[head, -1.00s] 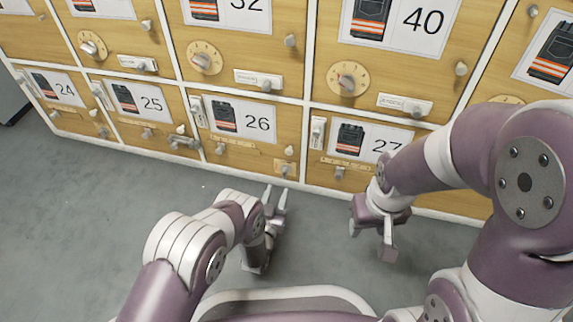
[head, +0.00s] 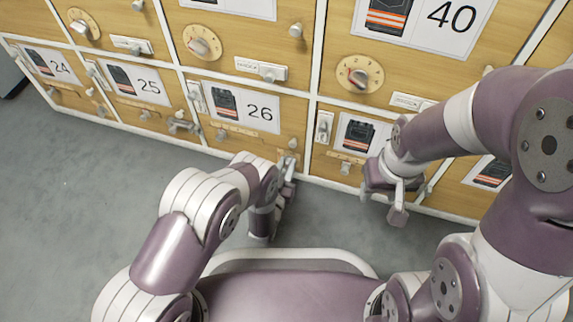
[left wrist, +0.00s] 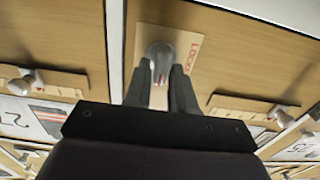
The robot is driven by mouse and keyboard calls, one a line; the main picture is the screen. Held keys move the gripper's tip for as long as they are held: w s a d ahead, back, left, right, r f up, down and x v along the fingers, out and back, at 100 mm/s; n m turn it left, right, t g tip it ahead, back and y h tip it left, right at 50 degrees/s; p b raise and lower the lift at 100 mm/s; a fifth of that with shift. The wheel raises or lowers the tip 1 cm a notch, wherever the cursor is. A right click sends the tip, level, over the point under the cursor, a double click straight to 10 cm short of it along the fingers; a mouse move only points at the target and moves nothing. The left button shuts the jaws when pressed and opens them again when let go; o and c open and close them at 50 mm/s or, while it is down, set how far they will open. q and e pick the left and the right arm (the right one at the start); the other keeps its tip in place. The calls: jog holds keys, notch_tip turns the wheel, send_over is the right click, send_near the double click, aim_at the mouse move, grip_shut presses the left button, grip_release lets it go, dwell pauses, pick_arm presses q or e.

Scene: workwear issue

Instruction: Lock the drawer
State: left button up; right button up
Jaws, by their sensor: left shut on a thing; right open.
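Drawer 26 (head: 298,115) is a wooden front in the lower row, flush with its neighbours. My left gripper (head: 288,167) is at its lower right corner. In the left wrist view, its two dark fingers (left wrist: 168,78) are shut on a small grey lock knob (left wrist: 160,52). The knob has a red mark and sits on a tan plate (left wrist: 187,45) with partly readable lettering beginning "LOCK". The fingers hide the knob's sides, and the arm covers much of it in the head view. My right gripper (head: 397,195) is open and empty before drawer 27 (head: 365,130).
Drawers 24 (head: 60,65) and 25 (head: 135,85) stand to the left, with knobs and latches sticking out. Larger doors with round dials (head: 202,43) are above. The grey floor (head: 90,180) is clear at left.

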pick_arm(q)
grip_shut()
jog(key=n+p, duration=0.1)
jog(key=n, duration=0.2)
jog(key=shift+a, duration=0.15)
jog(key=shift+w+a+f+n+p, duration=0.15)
jog(key=shift+n+p, duration=0.2)
jog(key=shift+n, duration=2.1)
jog(key=shift+a+f+n+p, duration=0.15)
jog(key=shift+n+p, duration=0.25)
jog(key=shift+n, duration=2.1)
jog(key=shift+w+a+f+n+p, duration=0.1)
jog(key=shift+f+n+p, duration=0.2)
jog(key=shift+n, duration=2.15)
